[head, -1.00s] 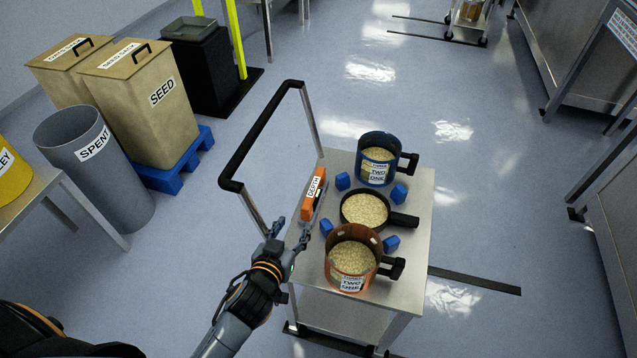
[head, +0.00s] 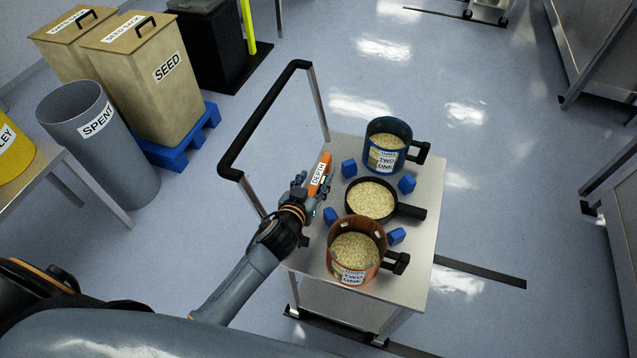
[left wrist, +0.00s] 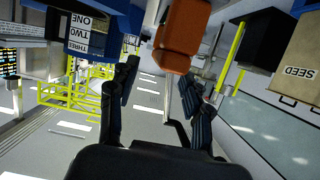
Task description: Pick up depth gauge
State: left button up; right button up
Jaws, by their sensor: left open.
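The depth gauge (head: 320,176) has an orange body with a white DEPTH label and lies on the left side of the metal cart top. Its orange end also shows in the left wrist view (left wrist: 182,32), at the top and between the fingers. My left gripper (head: 308,192) is at the near end of the gauge and partly hides it. In the left wrist view the two fingers (left wrist: 165,88) are spread apart, one on each side of the gauge's line, with a visible gap. My right gripper is not in view.
On the cart (head: 425,225) stand a blue pot (head: 387,150), a black pan (head: 371,200) and a copper pot (head: 355,255), all grain-filled, with several blue blocks between. The cart's black handle (head: 262,120) rises left of the gauge.

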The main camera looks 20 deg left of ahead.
aim_at(317, 176)
pick_arm(q)
jog(key=x, duration=0.5)
jog(key=shift+f, duration=0.25)
jog(key=shift+s, duration=0.1)
grip_shut()
